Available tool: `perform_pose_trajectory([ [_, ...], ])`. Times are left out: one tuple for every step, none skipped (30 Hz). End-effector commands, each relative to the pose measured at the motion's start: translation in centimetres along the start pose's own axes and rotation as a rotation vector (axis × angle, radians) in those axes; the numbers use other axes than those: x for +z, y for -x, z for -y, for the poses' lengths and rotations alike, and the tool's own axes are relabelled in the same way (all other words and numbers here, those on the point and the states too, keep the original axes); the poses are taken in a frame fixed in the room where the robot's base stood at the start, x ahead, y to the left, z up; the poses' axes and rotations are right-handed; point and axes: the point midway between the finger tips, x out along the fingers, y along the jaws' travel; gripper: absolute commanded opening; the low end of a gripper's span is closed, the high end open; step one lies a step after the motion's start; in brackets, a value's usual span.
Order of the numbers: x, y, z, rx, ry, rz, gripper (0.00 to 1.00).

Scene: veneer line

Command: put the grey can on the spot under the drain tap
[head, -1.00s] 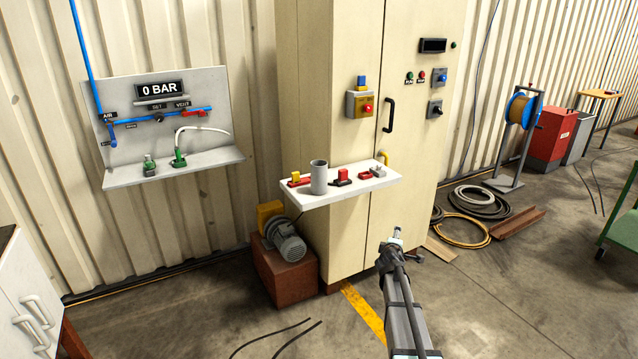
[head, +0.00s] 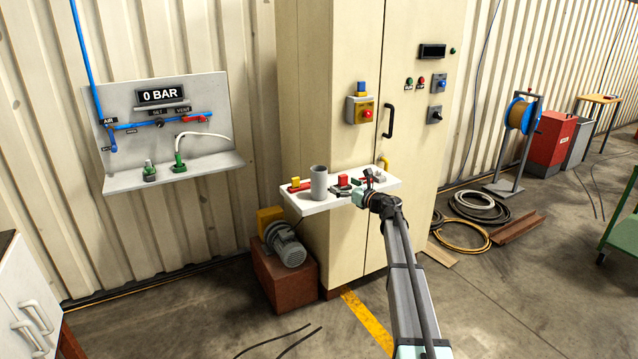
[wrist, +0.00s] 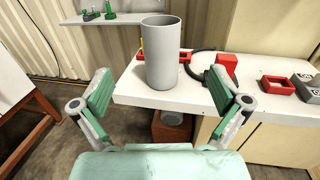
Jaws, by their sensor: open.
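The grey can (head: 319,184) is an upright open-topped cylinder on the white shelf (head: 310,206) on the cabinet's front. My gripper (head: 352,190) is just right of the can in the head view. In the wrist view the can (wrist: 165,55) stands ahead, between the lines of the two spread green finger pads and beyond them. My gripper is open and empty, apart from the can. A wall panel (head: 215,88) on the left carries a blue pipe with small valves.
Red fittings (wrist: 225,63) sit right of the can on the shelf, with a red and yellow piece at its left. Green fittings (head: 179,162) stand on the panel's ledge. A motor (head: 285,245) is below the shelf.

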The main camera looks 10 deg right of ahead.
Motion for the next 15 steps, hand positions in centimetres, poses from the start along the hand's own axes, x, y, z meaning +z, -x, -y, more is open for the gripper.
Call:
perform_pose_trajectory([
  [0.3, -1.4, 0.2, 0.001, -0.002, 0.0, 0.99],
  [0.3, -2.0, 0.2, 0.0, -0.002, 0.0, 0.99],
  [0.3, -2.8, 0.2, 0.001, -0.003, 0.0, 0.99],
  [0.3, -3.5, 0.2, 0.001, -0.004, 0.0, 0.99],
  [0.3, -4.1, 0.2, 0.001, -0.004, 0.0, 0.99],
  [0.3, -4.8, 0.2, 0.0, -0.004, 0.0, 0.99],
  [0.3, -5.4, 0.2, -0.001, -0.004, 0.0, 0.99],
  [0.3, -5.9, 0.3, -0.001, -0.004, 0.0, 0.99],
  [0.3, -6.5, 0.2, -0.001, -0.003, 0.0, 0.99],
  [0.3, -7.0, 0.2, 0.0, -0.003, 0.0, 0.99],
  [0.2, -7.4, 0.2, 0.0, -0.003, 0.0, 0.99],
  [0.2, -7.8, 0.2, -0.001, -0.003, 0.0, 0.99],
  [0.2, -8.1, 0.2, -0.001, -0.004, 0.0, 0.99],
  [0.2, -8.3, 0.1, -0.002, -0.004, 0.001, 0.99],
  [0.1, -8.5, 0.1, -0.002, -0.004, 0.001, 0.99],
])
